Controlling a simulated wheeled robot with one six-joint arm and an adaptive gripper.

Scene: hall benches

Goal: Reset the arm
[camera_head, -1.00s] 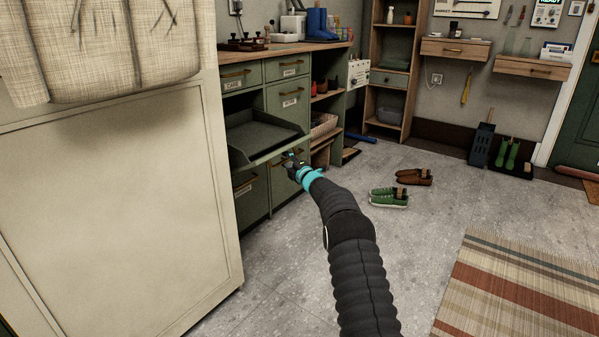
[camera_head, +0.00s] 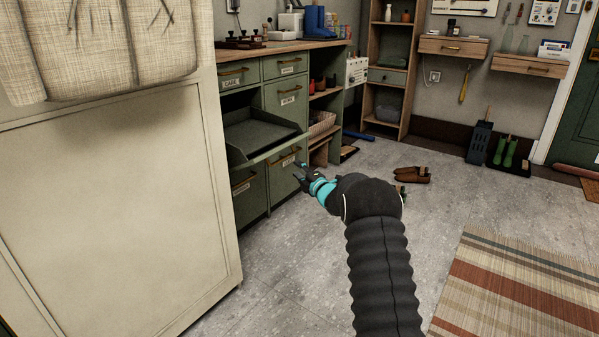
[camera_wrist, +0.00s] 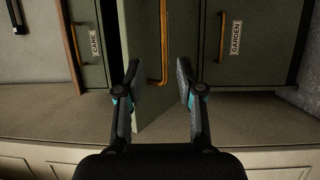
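My gripper (camera_head: 302,172) is in front of the lower drawers of the green cabinet (camera_head: 254,195) in the head view. In the wrist view my gripper (camera_wrist: 159,84) has its two fingers wide apart with nothing between them. A green front with a brass handle (camera_wrist: 163,45) shows beyond the fingers, apart from them. This front stands out from its neighbours, with a dark gap at its left. My arm (camera_head: 370,230) is bent and reaches in from the bottom right.
A grey-green tray (camera_head: 262,136) juts from the cabinet, close to my gripper. A cream panel (camera_head: 120,210) fills the left. Brown shoes (camera_head: 408,174) lie on the floor behind my arm. A striped rug (camera_head: 515,290) lies at right. The floor between is clear.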

